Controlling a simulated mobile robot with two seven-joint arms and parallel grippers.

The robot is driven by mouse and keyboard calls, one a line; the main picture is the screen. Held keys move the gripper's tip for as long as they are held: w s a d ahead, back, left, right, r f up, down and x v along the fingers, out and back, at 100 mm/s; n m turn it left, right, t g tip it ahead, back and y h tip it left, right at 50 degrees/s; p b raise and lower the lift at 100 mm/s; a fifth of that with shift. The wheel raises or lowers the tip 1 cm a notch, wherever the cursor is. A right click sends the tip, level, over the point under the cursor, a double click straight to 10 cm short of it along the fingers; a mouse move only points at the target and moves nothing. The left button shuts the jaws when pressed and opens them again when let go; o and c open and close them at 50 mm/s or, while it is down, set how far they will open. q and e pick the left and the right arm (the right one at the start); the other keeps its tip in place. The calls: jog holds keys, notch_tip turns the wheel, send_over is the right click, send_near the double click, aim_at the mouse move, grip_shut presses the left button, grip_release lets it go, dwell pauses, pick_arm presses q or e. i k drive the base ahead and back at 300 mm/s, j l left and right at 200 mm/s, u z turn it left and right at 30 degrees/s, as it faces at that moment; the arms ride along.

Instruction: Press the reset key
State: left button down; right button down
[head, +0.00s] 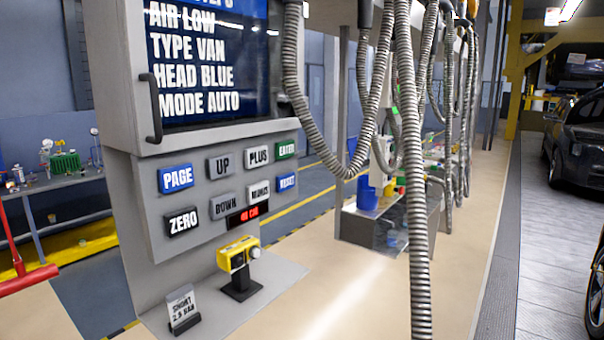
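The reset key (287,183) is a small blue key with white lettering at the right end of the lower key row on the grey control panel. It sits below the green enter key (286,149) and right of the white minus key (259,192). The other keys are page (176,178), up (223,163), plus (257,156), zero (182,221) and down (223,206). Above them a dark screen (205,65) reads AIR LOW, TYPE VAN, HEAD BLUE, MODE AUTO. A small red display (249,214) glows under the keys. Neither of my grippers is in view.
A yellow device (238,255) on a black stand and a small sign (181,305) reading SHORT stand on the ledge below the panel. Grey corrugated hoses (412,190) hang right of the panel. A dark car (578,140) is at the far right. A red bar (28,278) shows at left.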

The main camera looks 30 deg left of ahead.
aim_at(286, 181)
jog(key=i+l+u, duration=0.15)
jog(key=i+u, duration=0.2)
jog(key=i+l+u, duration=0.2)
jog(key=i+u, duration=0.15)
jog(key=i+l+u, duration=0.7)
jog(key=l, duration=0.25)
jog(key=l+u, duration=0.2)
jog(key=l, duration=1.45)
